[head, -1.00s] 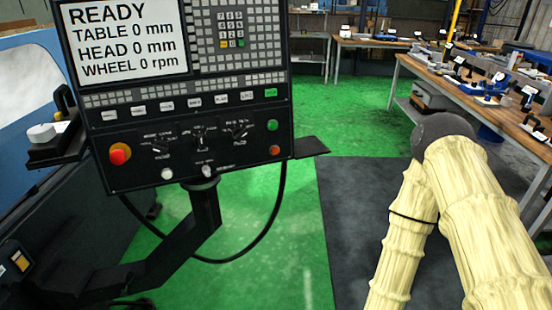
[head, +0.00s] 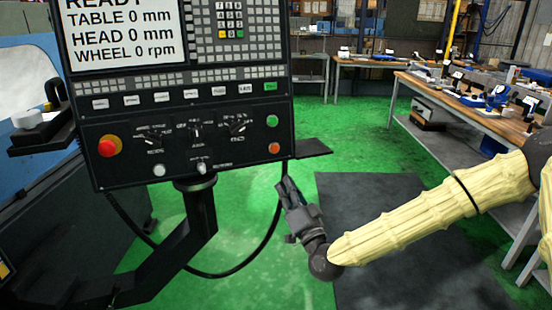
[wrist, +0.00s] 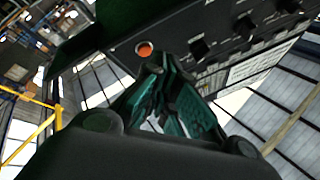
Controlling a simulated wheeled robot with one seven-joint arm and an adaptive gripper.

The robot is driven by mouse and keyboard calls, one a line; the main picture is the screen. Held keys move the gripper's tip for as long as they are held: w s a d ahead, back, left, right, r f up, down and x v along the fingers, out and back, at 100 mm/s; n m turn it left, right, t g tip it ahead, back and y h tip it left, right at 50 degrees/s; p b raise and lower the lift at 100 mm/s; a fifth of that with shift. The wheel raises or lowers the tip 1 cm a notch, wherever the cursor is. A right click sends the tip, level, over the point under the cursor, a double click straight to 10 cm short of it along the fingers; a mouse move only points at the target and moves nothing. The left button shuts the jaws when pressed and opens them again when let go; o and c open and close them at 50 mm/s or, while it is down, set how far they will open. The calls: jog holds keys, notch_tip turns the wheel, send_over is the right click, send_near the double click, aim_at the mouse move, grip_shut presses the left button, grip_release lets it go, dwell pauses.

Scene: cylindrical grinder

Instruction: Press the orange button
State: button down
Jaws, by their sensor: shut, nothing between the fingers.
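The orange button (head: 274,148) is a small round button at the lower right of the black control panel (head: 215,160), below a green button (head: 272,121). In the wrist view the orange button (wrist: 144,48) shows just beyond my fingertips, in a pale ring. My gripper (head: 283,186) is shut and empty, below and slightly right of the button in the head view, pointing up toward the panel. In the wrist view my gripper (wrist: 153,66) has its fingertips close together, just below the button. A small gap seems to remain; I cannot tell the exact depth.
A red mushroom knob (head: 109,146) is at the panel's left, with several rotary knobs between. A dark shelf (head: 312,148) juts out right of the panel. A black cable (head: 262,235) loops below. Workbenches (head: 470,105) stand at the right; green floor lies between.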

aim_at(275, 149)
notch_tip(275, 149, up, 8)
jog(key=w+d+m+t, duration=0.1)
jog(key=d+t, duration=0.1)
jog(key=t, duration=0.1)
jog(key=shift+w+d+f+b, duration=0.15)
jog(key=shift+d+b, duration=0.15)
jog(key=shift+b, duration=0.15)
jog(key=shift+w+a+f+b, duration=0.25)
jog(key=shift+w+a, duration=0.3)
jog(key=shift+w, duration=0.8)
jog(key=shift+w+a+f+b, duration=0.25)
jog(key=shift+w+a, duration=0.3)
jog(key=shift+w, duration=0.75)
jog(key=shift+w+a+f+b, duration=0.15)
jog(key=shift+w+a+f, duration=0.3)
jog(key=shift+w, duration=0.9)
jog(key=shift+w+a+b, duration=0.2)
jog(key=shift+b, duration=0.15)
jog(key=shift+w, duration=0.2)
